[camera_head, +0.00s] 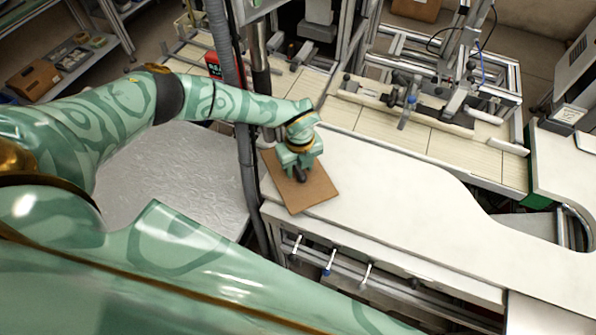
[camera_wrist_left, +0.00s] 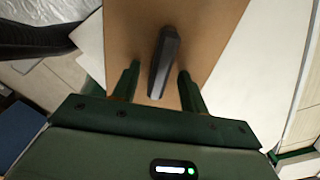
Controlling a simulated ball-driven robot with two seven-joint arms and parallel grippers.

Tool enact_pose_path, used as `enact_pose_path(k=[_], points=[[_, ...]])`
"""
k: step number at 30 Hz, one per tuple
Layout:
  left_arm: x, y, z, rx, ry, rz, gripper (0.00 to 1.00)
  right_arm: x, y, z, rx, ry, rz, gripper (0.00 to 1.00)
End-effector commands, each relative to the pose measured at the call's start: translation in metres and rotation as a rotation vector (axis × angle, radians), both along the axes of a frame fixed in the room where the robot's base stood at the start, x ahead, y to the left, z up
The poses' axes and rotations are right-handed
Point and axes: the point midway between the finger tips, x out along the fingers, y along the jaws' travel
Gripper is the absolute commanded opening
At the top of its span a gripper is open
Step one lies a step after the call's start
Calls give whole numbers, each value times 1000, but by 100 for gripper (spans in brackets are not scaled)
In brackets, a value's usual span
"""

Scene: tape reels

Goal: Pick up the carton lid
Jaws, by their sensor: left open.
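The carton lid is a flat brown sheet (camera_head: 313,191) lying on the left end of the white worktop. A dark bar-shaped handle stands on it, clear in the left wrist view (camera_wrist_left: 163,62). My left gripper (camera_head: 299,176) is over the lid in the head view, pointing down. In the left wrist view its two fingers (camera_wrist_left: 158,82) are open, one on each side of the handle, with a visible gap on both sides. The lid (camera_wrist_left: 205,30) fills the middle of that view. My right gripper is in neither view.
The white worktop (camera_head: 400,195) is clear to the right of the lid. A dark vertical post with a grey hose (camera_head: 248,190) stands close to the left of the lid. A metal frame with machinery (camera_head: 440,90) stands behind the worktop. A silvery surface (camera_head: 185,185) lies at left.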

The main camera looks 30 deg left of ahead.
Motion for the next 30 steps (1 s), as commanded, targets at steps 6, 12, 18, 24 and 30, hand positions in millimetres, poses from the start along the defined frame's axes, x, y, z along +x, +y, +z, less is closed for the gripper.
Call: enact_pose_path(k=[6, 12, 18, 24, 30], points=[[0, 0, 1, 0, 0, 0, 24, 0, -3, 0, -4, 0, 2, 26], [0, 0, 1, 0, 0, 0, 0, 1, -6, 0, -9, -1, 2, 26], [0, 0, 2, -1, -1, 1, 0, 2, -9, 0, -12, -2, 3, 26], [1, 0, 17, -2, -2, 0, 0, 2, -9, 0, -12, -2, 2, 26], [-15, -22, 64, -5, -3, -6, 0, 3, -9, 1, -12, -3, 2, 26]])
